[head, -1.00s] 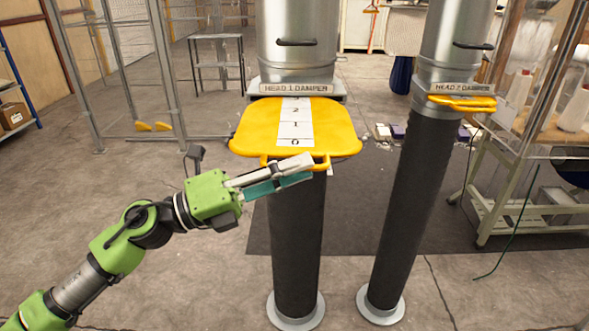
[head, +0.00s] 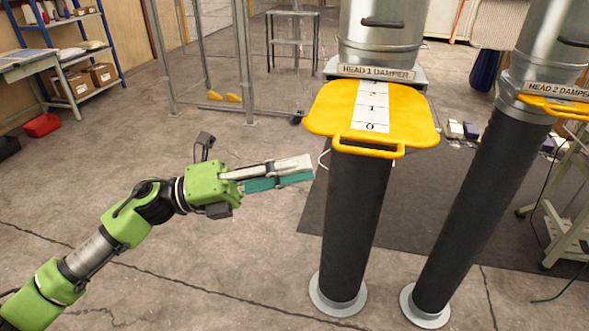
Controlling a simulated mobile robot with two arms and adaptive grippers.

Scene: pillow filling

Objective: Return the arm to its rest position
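My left arm (head: 123,215) comes in from the lower left and reaches toward the middle. Its gripper (head: 308,170) points right, with one pale finger and one teal finger lying close together in this view. I cannot tell whether they are shut. No held object shows. The fingertips appear just left of the dark column under the yellow damper plate (head: 340,108), below the plate's left side and clear of its front handle (head: 370,150). My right gripper is not in view.
The HEAD 1 column (head: 352,220) and HEAD 2 column (head: 470,215) stand on round bases at the right. A second yellow handle (head: 555,106) is at the right edge. Shelves (head: 95,75) and a red bin (head: 42,125) are at the left. The floor (head: 250,265) below the gripper is clear.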

